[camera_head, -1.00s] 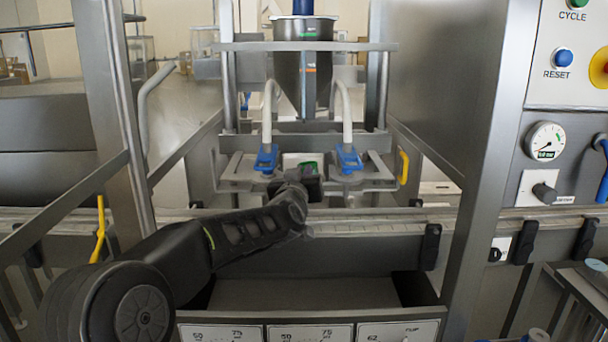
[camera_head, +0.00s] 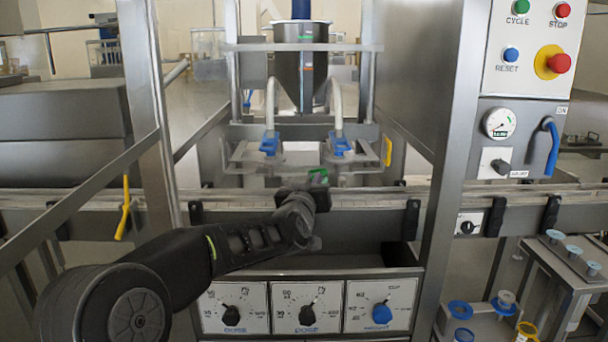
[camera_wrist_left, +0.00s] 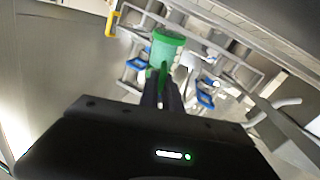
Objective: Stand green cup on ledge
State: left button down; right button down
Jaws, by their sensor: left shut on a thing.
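The green cup (camera_wrist_left: 167,48) shows in the left wrist view at the tips of my left gripper (camera_wrist_left: 162,88), whose black fingers are shut on it. In the head view only a small green part of the cup (camera_head: 318,175) shows beyond my left gripper (camera_head: 312,192), which hides the rest. The cup is held in front of the filling station, near the grey rail (camera_head: 365,196) that runs across the machine. I cannot tell for sure which surface is the ledge. My right gripper is not in view.
Behind the cup stand two blue-clipped nozzles (camera_head: 270,144) under a steel hopper (camera_head: 300,75). Steel posts (camera_head: 450,140) flank the opening. A dial panel (camera_head: 306,307) lies below. Blue and yellow-rimmed cups (camera_head: 460,310) stand on a rack at lower right.

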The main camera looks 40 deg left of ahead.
pick_arm(q)
jog(key=s+d+f+m+h, duration=0.3)
jog(key=d+f+h, duration=0.3)
jog(key=d+f, duration=0.3)
jog(key=s+d+f+m+h, duration=0.3)
jog(key=d+f, duration=0.6)
jog(key=d, duration=0.9)
jog(key=m+h, duration=0.2)
jog(key=h, duration=0.1)
jog(key=shift+s+f+t, duration=0.15)
jog(key=shift+f+t, duration=0.1)
jog(key=shift+t, duration=0.05)
